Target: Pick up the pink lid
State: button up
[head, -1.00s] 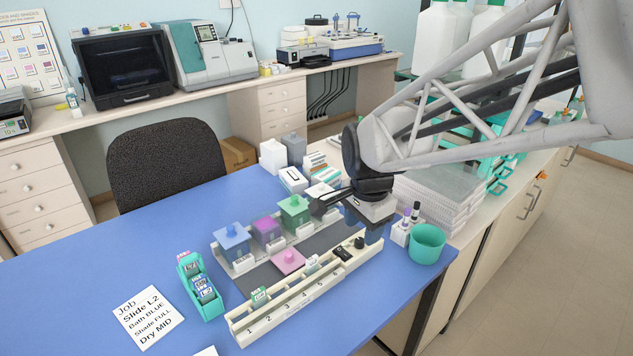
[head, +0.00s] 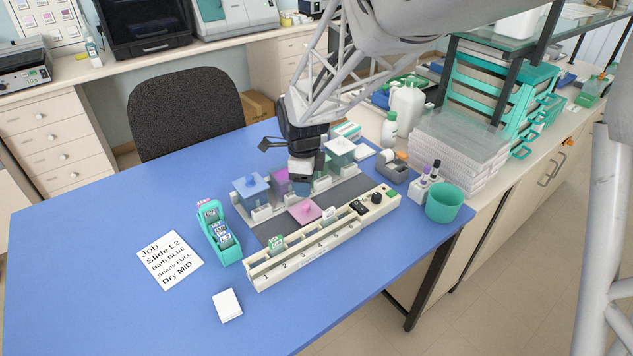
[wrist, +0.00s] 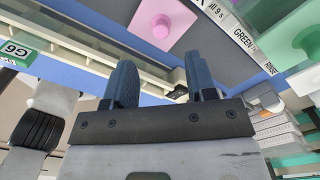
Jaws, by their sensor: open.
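The pink lid (head: 305,211) is a flat square with a small round knob. It lies on the grey mat (head: 352,188) between the row of baths and the long white numbered rail (head: 320,245). In the wrist view the pink lid (wrist: 162,22) is at the top centre, beyond the fingertips and apart from them. My gripper (head: 300,177) is over the bath row, behind the lid in the head view. In the wrist view my gripper (wrist: 160,80) shows two blue fingers spread, with nothing between them.
A green lid (wrist: 308,38) shows in the wrist view. A teal slide holder (head: 219,240) and job card (head: 170,258) lie left. The front table is mostly clear.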

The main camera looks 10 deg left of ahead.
aim_at(306, 205)
jog(key=shift+f, duration=1.25)
jog(key=shift+f, duration=0.1)
jog(key=shift+f, duration=2.55)
grip_shut()
